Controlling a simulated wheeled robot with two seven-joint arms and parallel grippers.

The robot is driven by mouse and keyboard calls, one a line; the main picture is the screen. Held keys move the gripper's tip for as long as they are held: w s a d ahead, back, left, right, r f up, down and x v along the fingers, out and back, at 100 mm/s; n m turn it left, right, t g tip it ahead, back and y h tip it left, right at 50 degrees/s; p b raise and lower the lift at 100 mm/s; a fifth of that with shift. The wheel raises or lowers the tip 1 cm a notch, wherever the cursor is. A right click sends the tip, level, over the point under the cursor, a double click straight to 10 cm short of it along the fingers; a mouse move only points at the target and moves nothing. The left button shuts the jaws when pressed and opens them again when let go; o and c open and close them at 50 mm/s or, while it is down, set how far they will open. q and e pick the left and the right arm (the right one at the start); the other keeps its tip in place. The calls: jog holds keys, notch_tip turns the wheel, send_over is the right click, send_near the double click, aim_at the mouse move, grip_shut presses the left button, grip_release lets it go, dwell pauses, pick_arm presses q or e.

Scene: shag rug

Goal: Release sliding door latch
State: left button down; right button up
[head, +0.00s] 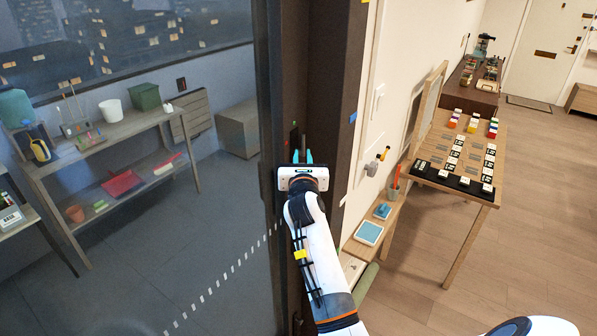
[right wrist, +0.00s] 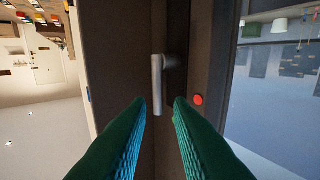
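The sliding door's dark frame (head: 282,60) stands upright beside a glass pane (head: 225,215) on the left. My right gripper (head: 302,157) is in front of this frame, fingers pointing at it. In the right wrist view, a grey metal latch lever (right wrist: 158,84) hangs from a dark mount on the frame. The two green fingers of my right gripper (right wrist: 160,103) are apart, with the lever's end showing in the gap between their tips. I cannot tell whether they touch it. In the head view the gripper hides the lever. My left gripper is not in view.
A red round spot (right wrist: 198,99) is on the frame beside the lever. Small hooks (head: 372,168) are on the wall. Behind the glass is a shelf (head: 130,125). The wooden floor at right is clear.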

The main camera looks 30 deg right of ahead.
jog(key=shift+b+v, duration=0.6)
jog(key=shift+v, duration=2.1)
jog(key=shift+w+f, duration=0.1)
